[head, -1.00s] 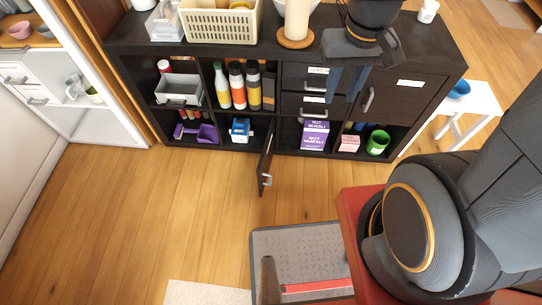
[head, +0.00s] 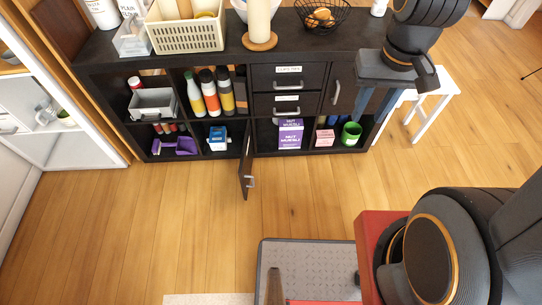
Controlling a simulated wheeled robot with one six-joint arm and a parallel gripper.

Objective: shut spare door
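A dark door (head: 245,168) stands open on the lower row of the black cube shelf (head: 240,48). It juts out toward me between the compartment with the blue box (head: 217,137) and the one with purple boxes (head: 290,134). Its grey handle (head: 251,182) is on its right-hand face. I cannot see a label on it. Another door (head: 342,88) at the upper right looks shut and is partly hidden by my gripper. My gripper (head: 375,106) hangs in front of the shelf's right end, well right of the open door. Its two fingers are apart with nothing seen between them.
A white stool (head: 430,100) stands right of the shelf. A basket (head: 187,34), a candle (head: 259,20) and a wire bowl (head: 322,16) are on the shelf top. A green cup (head: 351,133) sits at lower right. The wooden floor before the door is clear.

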